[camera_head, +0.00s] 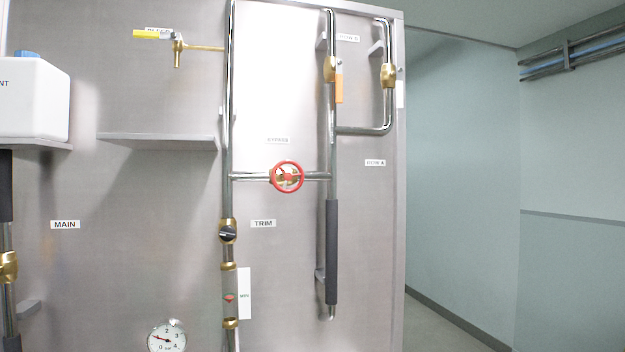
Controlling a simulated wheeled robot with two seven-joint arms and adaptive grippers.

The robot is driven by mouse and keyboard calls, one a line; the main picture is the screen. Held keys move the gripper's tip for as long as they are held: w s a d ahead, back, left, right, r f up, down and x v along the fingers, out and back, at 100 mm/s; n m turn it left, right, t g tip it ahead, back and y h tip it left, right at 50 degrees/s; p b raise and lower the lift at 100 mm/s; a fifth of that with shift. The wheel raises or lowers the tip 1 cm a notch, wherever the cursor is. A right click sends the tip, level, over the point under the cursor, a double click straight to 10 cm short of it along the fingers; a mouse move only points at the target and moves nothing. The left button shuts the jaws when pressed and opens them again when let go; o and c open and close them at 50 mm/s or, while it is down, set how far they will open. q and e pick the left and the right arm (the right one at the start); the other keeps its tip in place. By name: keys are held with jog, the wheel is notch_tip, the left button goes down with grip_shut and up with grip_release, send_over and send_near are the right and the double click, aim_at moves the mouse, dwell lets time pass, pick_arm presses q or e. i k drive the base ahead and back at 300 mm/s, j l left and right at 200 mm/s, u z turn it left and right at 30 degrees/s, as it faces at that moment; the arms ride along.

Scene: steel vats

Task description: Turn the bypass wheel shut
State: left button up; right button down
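How far the wheel is turned cannot be told. Neither of my grippers shows in the head view, and nothing touches the wheel.
A yellow-handled brass valve (178,47) is at upper left, an orange-handled valve (338,85) at upper right. A black TRIM knob (228,233) and a gauge (167,337) are below. A shelf (160,140) juts out left of the wheel. Open floor lies right of the panel.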

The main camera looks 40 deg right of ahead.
aim_at(287, 176)
jog(key=z, duration=1.35)
